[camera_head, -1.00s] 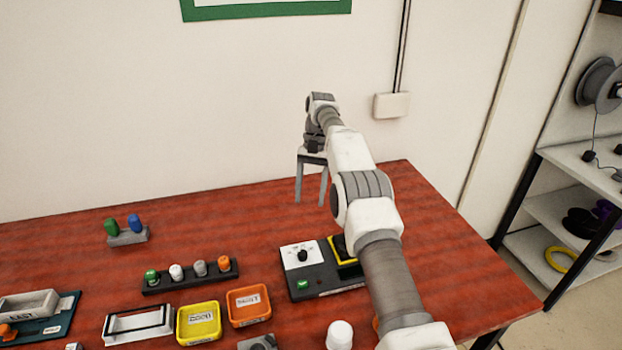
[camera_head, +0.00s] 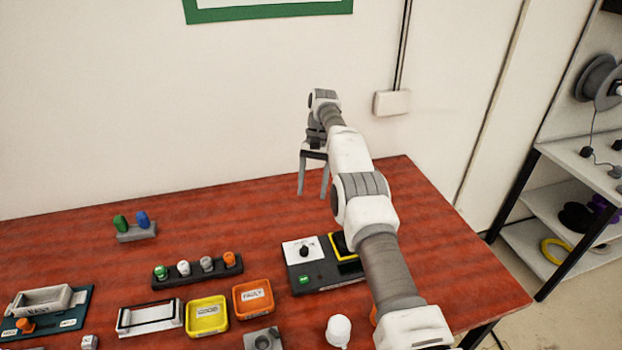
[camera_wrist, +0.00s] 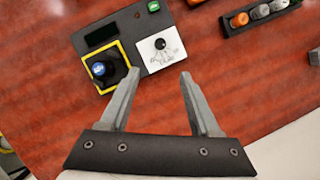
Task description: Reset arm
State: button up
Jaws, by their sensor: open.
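My gripper (camera_head: 313,175) is raised over the back right part of the red-brown table (camera_head: 220,205), with its fingers pointing down. It is open and empty. In the wrist view my gripper (camera_wrist: 158,82) shows two spread grey fingers with bare table between them. My arm reaches from the lower right toward the wall and covers part of the black device (camera_head: 318,279). In the wrist view that device (camera_wrist: 125,45) shows beyond the fingertips, with a dial on a white plate, a green button and a blue-topped piece in a yellow-framed square.
A rack with several coloured knobs (camera_head: 198,269), a yellow tray (camera_head: 207,329), an orange tray (camera_head: 254,312) and a small holder with green and blue pieces (camera_head: 137,236) stand on the table. A white rounded object (camera_head: 338,331) is near the front. Shelves (camera_head: 570,200) stand right.

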jog(key=s+d+r+n+t, duration=0.1)
jog(key=s+d+r+t, duration=0.15)
jog(key=s+r, duration=0.7)
jog(key=s+d+r+n+t, duration=0.1)
jog(key=s+d+r+t, duration=0.15)
jog(key=r, duration=1.45)
jog(key=s+d+r+t+h, duration=0.1)
jog(key=s+d+r+t, duration=0.1)
jog(key=s, duration=1)
jog(key=s+d+f+t, duration=0.1)
jog(key=s+f, duration=0.2)
jog(key=s, duration=0.4)
jog(key=s+f+n+t, duration=0.1)
jog(key=s+f, duration=0.2)
jog(key=s, duration=0.5)
jog(key=shift+s+d+f+t+h, duration=0.15)
jog(key=shift+d+f+t+h, duration=0.2)
jog(key=shift+d+t+h, duration=0.05)
